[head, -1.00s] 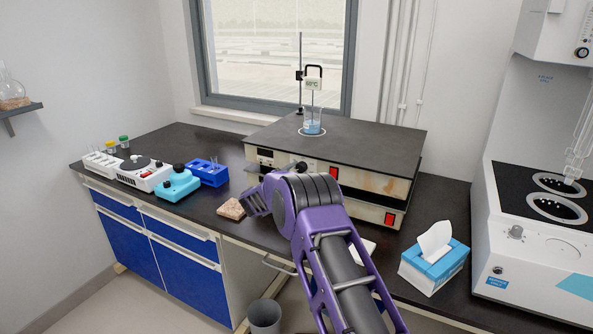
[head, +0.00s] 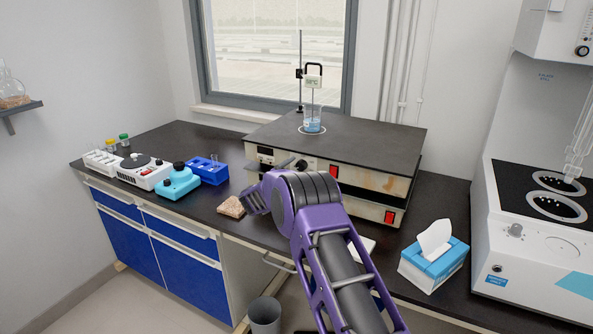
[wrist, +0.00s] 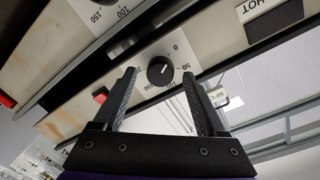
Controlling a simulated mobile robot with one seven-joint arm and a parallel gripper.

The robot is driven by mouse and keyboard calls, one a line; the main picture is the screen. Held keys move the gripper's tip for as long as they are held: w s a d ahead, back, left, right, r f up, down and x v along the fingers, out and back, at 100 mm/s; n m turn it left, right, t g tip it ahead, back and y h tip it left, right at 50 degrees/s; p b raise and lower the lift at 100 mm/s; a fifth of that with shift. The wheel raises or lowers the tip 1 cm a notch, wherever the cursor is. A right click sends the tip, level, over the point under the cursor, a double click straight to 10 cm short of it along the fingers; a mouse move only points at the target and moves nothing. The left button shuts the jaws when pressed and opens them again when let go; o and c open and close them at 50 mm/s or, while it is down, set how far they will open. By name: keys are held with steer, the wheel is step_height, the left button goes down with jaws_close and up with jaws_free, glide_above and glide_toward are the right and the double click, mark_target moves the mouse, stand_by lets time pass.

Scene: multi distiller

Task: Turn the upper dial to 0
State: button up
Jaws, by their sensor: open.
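The upper dial (wrist: 160,70) is a round black knob on a pale panel in the wrist view, which is turned roughly upside down. Numbers including 0 and 50 are printed around it. A small light mark shows on the knob, but I cannot tell exactly which number it points to. My gripper (wrist: 160,76) is open, with one black finger to each side of the knob and nothing held.
A second dial scale (wrist: 105,12) is on the other unit. A red switch (head: 333,172) is right of my wrist. A beaker (head: 312,120) stands on top of the unit. A tissue box (head: 432,265) is at right; a brown block (head: 231,207) lies at left.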

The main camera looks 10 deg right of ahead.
steer(key=v, duration=1.7)
steer(key=shift+s, duration=0.15)
steer(key=shift+a+r, duration=0.1)
steer(key=shift+r, duration=0.15)
